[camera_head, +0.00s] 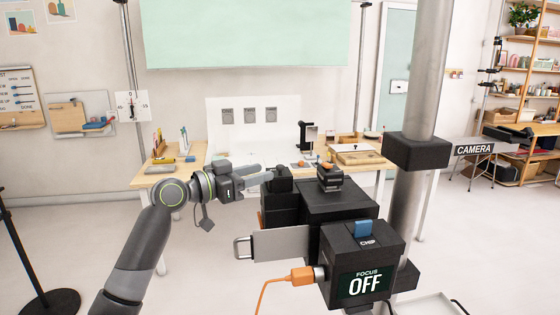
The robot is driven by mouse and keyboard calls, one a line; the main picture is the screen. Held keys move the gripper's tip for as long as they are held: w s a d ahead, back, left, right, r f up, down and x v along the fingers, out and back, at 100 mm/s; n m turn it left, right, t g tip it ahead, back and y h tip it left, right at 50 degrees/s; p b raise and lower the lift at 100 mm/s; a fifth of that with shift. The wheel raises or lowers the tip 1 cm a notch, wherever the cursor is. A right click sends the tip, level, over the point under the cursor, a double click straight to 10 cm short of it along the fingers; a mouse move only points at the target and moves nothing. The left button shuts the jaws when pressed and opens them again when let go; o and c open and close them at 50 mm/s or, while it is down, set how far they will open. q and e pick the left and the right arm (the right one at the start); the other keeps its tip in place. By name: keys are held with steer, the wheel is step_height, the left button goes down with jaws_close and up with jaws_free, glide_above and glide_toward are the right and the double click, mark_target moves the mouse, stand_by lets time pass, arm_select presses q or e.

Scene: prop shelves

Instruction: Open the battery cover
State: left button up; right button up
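A black boxy camera (340,207) is mounted beside a grey column, with a "FOCUS OFF" screen (364,284) on its near face. A blue tab (364,228) sits on top of the near block. A flat silver plate (295,243) with a loop handle (243,248) sticks out from its left side; I cannot tell whether this is the battery cover. My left gripper (266,172) comes in from the left, its two fingers apart, close to the black block (282,180) at the camera's far left. Contact cannot be made out. My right gripper is out of view.
An orange cable (275,284) plugs into the camera's near left side. The grey column (412,110) stands close on the right. A wooden workbench (190,168) with small items is behind. The floor to the left is mostly clear, with a black stand (48,302).

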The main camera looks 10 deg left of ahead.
mark_target(277, 169)
arm_select(q)
steer(key=p+x, duration=0.2)
steer(key=x, duration=0.4)
steer(key=shift+w+d, duration=0.25)
steer(key=shift+d, duration=0.05)
jaws_close()
